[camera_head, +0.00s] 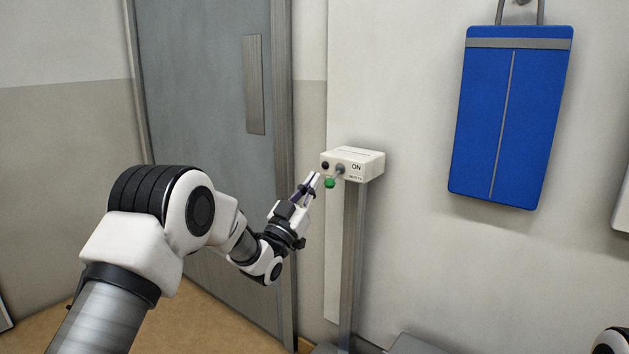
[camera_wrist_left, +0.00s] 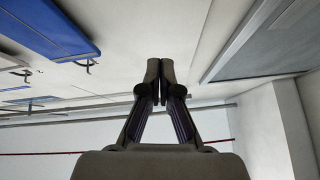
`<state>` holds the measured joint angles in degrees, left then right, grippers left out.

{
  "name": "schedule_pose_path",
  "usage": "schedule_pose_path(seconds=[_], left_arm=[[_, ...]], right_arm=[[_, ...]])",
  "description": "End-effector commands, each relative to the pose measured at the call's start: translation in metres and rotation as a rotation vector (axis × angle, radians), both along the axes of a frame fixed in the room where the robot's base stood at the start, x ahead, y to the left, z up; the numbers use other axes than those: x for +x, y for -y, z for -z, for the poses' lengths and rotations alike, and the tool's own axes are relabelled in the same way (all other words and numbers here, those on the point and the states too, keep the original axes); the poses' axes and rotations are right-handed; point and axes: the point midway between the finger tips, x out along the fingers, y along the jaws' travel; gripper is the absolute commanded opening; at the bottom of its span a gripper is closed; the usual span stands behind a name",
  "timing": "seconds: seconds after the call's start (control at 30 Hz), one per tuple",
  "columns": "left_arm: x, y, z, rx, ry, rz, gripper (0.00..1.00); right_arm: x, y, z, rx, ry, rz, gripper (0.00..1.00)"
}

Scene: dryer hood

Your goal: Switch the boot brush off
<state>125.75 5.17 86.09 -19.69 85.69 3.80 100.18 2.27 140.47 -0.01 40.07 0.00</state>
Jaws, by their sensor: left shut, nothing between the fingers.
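A small off-white switch box (camera_head: 361,163) stands on a grey post against the wall, with "ON" printed on its front. A lever with a green knob (camera_head: 330,183) points down and forward from the box's front, and a dark round spot (camera_head: 325,165) is left of it. My left gripper (camera_head: 314,181) is shut and empty, its fingertips just left of the green knob; whether they touch it I cannot tell. In the left wrist view the closed fingers (camera_wrist_left: 153,82) point away from the camera, and the box does not show. My right gripper is out of view.
A grey door (camera_head: 205,110) with a long plate is left of the box. A blue hanging bag (camera_head: 512,115) is on the wall at right, and also shows in the left wrist view (camera_wrist_left: 55,28). The grey post (camera_head: 352,260) runs down below the box.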

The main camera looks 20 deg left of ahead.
Motion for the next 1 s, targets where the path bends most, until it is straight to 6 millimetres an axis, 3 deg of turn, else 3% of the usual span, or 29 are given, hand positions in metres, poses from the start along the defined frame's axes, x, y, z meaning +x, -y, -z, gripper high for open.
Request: schedule_pose_path(seconds=[0.2, 0.4, 0.9, 1.0], left_arm=[[-0.037, -0.013, 0.040, -0.002, -0.007, -0.003, 0.00], [-0.058, -0.019, 0.057, -0.002, -0.002, -0.002, 0.00], [-0.061, -0.019, 0.060, -0.001, -0.002, -0.001, 0.00], [-0.060, -0.018, 0.074, 0.000, -0.024, 0.000, 0.00]], right_arm=[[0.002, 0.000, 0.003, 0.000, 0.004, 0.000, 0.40], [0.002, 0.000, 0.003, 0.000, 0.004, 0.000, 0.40], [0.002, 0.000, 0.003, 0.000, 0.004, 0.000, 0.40], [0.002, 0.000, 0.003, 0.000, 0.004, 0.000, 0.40]])
